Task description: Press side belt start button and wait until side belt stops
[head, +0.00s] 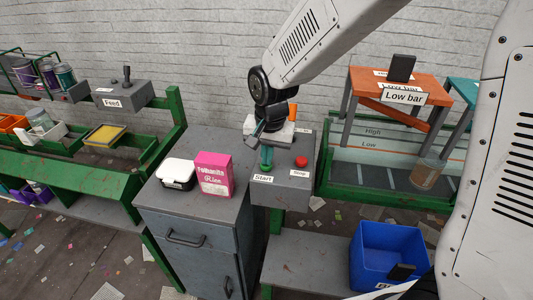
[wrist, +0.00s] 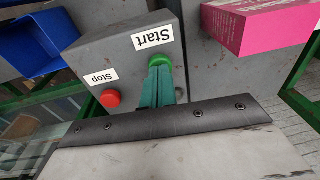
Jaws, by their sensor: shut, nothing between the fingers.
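A grey control box (head: 284,185) carries a green button labelled Start and a red Stop button (head: 301,161). In the wrist view the green Start button (wrist: 159,60) shows at the tips of my shut gripper (wrist: 159,68), with the red Stop button (wrist: 110,99) beside it. In the head view my gripper (head: 266,166) points down at the Start side of the box, and its fingers hide most of the green button. The fingertips look to be at or touching the button; whether it is pressed in I cannot tell. Nothing is held.
A grey cabinet (head: 187,213) left of the box bears a pink rice box (head: 214,174) and a white container (head: 176,173). A blue bin (head: 390,256) stands below right. An orange Low bar stand (head: 365,82) and a Feed lever box (head: 122,94) stand farther back.

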